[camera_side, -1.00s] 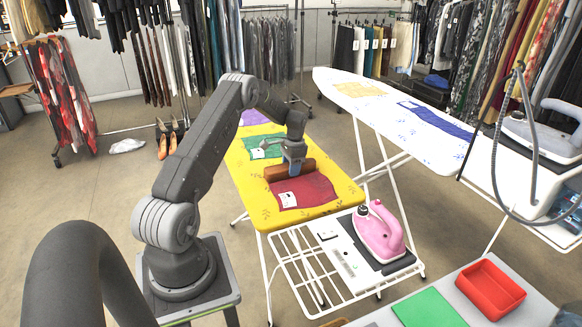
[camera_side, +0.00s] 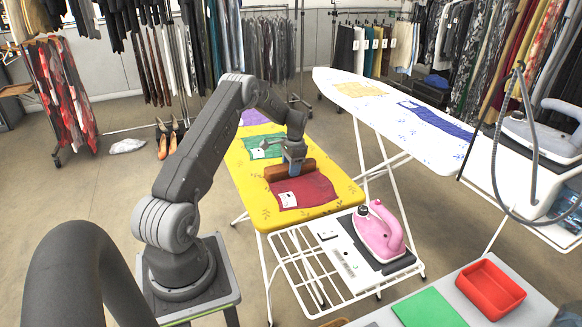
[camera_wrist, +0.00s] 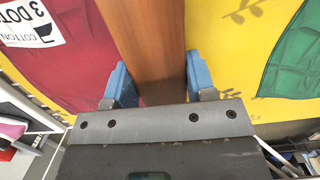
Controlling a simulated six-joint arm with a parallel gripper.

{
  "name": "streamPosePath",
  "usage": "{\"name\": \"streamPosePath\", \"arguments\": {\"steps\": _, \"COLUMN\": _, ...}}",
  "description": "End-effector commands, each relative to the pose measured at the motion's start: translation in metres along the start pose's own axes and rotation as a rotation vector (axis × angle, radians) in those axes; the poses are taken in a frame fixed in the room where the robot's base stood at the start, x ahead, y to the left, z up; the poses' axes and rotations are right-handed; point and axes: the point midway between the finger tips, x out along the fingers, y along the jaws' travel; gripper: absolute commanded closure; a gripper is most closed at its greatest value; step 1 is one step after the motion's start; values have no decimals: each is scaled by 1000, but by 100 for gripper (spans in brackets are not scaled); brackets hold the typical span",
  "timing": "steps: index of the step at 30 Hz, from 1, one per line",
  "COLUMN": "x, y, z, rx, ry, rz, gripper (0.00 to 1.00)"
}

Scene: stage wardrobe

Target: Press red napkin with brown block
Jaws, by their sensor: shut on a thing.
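The red napkin (camera_side: 302,191) lies on the yellow ironing board, with a white label showing on it; it also shows in the wrist view (camera_wrist: 65,65). The brown block (camera_side: 282,171) lies along the napkin's far edge and seems to touch it there; I cannot tell how much cloth is under it. In the wrist view the block (camera_wrist: 150,40) runs up between the blue fingers, red cloth to its left and bare yellow to its right. My gripper (camera_side: 293,166) is shut on the block from above, and shows in the wrist view (camera_wrist: 152,85).
The yellow board (camera_side: 243,172) also bears a green napkin (camera_side: 262,147) and a purple cloth (camera_side: 252,117) farther back. A pink iron (camera_side: 380,232) stands on the rack at the near end. A white ironing board (camera_side: 385,100) is to the right. A red tray (camera_side: 491,290) is front right.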

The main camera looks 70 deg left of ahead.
Motion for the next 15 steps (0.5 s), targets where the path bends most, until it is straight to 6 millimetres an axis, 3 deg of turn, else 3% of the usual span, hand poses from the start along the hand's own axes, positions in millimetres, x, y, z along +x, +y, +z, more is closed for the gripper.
{"name": "streamPosePath", "arguments": {"steps": 8, "x": 5, "y": 2, "z": 3, "rx": 1, "ry": -10, "rz": 8, "gripper": 92}}
{"name": "streamPosePath", "arguments": {"steps": 15, "x": -9, "y": 1, "z": 3, "rx": 1, "ry": -6, "rz": 5, "gripper": 92}}
